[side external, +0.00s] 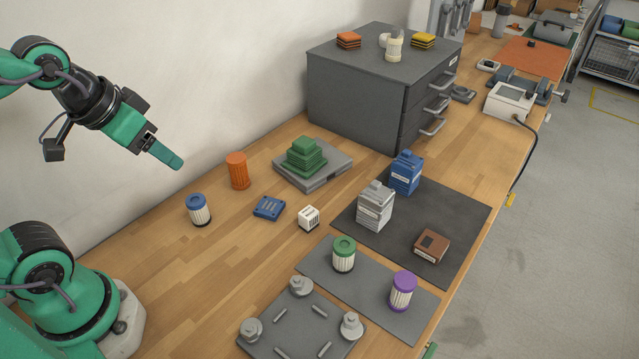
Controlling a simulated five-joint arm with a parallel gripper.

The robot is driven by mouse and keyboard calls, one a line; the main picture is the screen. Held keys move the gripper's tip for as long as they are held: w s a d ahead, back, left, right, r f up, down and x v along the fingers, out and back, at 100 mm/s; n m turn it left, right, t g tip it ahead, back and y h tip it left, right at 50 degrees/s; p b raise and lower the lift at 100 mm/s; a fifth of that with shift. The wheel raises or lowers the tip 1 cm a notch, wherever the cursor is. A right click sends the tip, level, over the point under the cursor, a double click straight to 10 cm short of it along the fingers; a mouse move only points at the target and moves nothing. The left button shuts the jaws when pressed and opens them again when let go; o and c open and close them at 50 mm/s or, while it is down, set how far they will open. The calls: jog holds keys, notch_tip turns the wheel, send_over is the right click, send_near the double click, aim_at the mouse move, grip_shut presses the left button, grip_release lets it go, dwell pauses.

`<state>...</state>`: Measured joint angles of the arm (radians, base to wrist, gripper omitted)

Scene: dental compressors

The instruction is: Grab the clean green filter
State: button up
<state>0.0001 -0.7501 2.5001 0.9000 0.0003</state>
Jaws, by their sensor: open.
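A white pleated filter with a green cap (344,254) stands upright on a grey mat (314,267) near the front of the bench. My gripper (176,161) is open and empty, raised at the upper left near the wall. It is well apart from the green filter, which lies lower and to the right. A similar filter with a purple cap (403,291) stands on the same mat, to the right of the green one. A white filter with a blue cap (199,209) stands on the wood below my gripper.
An orange cylinder (237,171), a stepped green block (304,156) on a grey plate, a blue block (269,208) and a white block (309,217) stand on the bench. Grey and blue containers (375,206) stand on a dark mat. A grey fixture (300,325) with knobs lies in front.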

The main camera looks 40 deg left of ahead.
dwell(0.3)
jog(key=m+g, duration=0.2)
jog(key=g, duration=0.4)
send_over(344, 256)
jog(key=w+a, duration=0.1)
jog(key=f, duration=1.6)
jog(key=shift+w+a, duration=0.2)
jog(key=shift+d+f, duration=0.2)
jog(key=shift+d, duration=0.05)
jog(key=shift+w+a+f, duration=0.1)
jog(key=shift+f, duration=1.85)
jog(key=shift+w+a+f, duration=0.1)
jog(key=shift+f, duration=1.85)
